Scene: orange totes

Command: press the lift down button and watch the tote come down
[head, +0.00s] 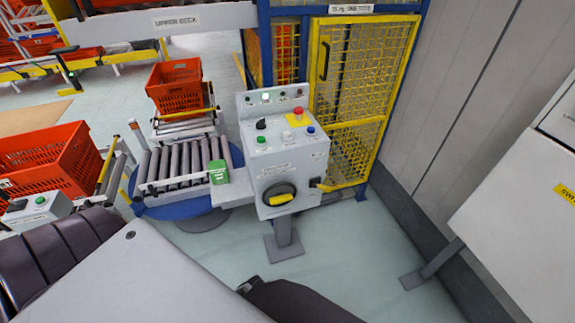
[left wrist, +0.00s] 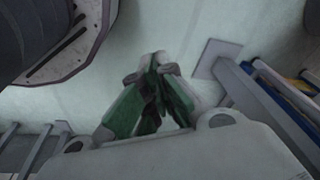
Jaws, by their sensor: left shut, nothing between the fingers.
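A grey control console (head: 285,150) stands on a post in the middle of the head view. Its sloped face has a black selector, a green button (head: 261,139), a white button (head: 287,137), a blue button (head: 311,130) and a red mushroom button (head: 298,112) on yellow. Labels are too small to read, so I cannot tell which button is lift down. An orange tote (head: 176,84) is on a conveyor behind; another orange tote (head: 40,158) is at left. My left gripper (left wrist: 157,66) is shut and empty in the left wrist view, above pale floor. My right gripper is not in view.
A yellow mesh cage (head: 365,95) with blue posts stands behind the console, with orange showing through it. A roller turntable (head: 183,166) is left of the console. A grey cabinet (head: 520,220) stands at right. Floor (head: 350,235) before the console is clear.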

